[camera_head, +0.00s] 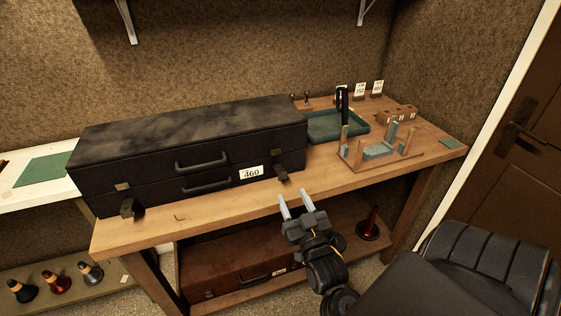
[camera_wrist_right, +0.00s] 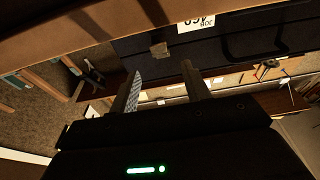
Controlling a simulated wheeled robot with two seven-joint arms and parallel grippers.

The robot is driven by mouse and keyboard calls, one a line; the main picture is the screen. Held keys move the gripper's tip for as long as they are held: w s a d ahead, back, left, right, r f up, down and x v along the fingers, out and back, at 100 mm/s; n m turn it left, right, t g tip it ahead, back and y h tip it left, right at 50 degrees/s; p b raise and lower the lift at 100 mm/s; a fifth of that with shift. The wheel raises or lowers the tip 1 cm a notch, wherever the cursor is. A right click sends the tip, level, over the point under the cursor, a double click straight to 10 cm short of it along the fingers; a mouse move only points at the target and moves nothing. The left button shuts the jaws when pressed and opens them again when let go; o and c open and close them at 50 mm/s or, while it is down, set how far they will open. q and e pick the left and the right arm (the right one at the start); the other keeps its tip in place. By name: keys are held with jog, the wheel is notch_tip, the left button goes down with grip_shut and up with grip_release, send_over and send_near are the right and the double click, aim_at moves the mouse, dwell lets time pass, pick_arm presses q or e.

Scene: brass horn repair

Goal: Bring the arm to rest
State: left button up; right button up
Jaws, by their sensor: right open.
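My right gripper (camera_head: 297,202) is open and empty in the head view. It stands in front of the workbench's front edge, below the right end of the large black case (camera_head: 190,143). Its two fingers are apart and nothing is between them. In the right wrist view my right gripper (camera_wrist_right: 162,85) also shows with its fingers spread. The black case, with a white tag (camera_head: 251,172) reading 460, is closed on the bench top and apart from the gripper. My left gripper is out of view.
The wooden workbench (camera_head: 225,203) carries a green tray (camera_head: 325,126) and a wooden stand (camera_head: 380,152) at the right. A brown case (camera_head: 225,262) and a dark cone (camera_head: 368,227) are on the shelf below. A door (camera_head: 515,150) is at right. Several mutes stand lower left.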

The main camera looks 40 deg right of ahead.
jog(key=s+a+f+n+g+y, duration=0.2)
jog(key=a+f+g+y, duration=0.15)
jog(key=f, duration=0.25)
jog(key=s+a+f+n+g+y, duration=0.1)
jog(key=s+a+f+g+y, duration=0.25)
jog(key=f, duration=0.25)
jog(key=s+a+f+n+g, duration=0.1)
jog(key=s+a+f+g, duration=0.1)
jog(key=s+f+g, duration=0.3)
jog(key=s+a+f+n+g, duration=0.2)
jog(key=s+a+g, duration=0.1)
jog(key=s, duration=0.4)
notch_tip(320, 180, down, 24)
jog(key=s+g, duration=0.2)
jog(key=s+d+f+g, duration=0.1)
jog(key=s+d+f, duration=0.2)
jog(key=s+f, duration=1.3)
jog(key=shift+s+f, duration=0.4)
jog(key=shift+f, duration=0.35)
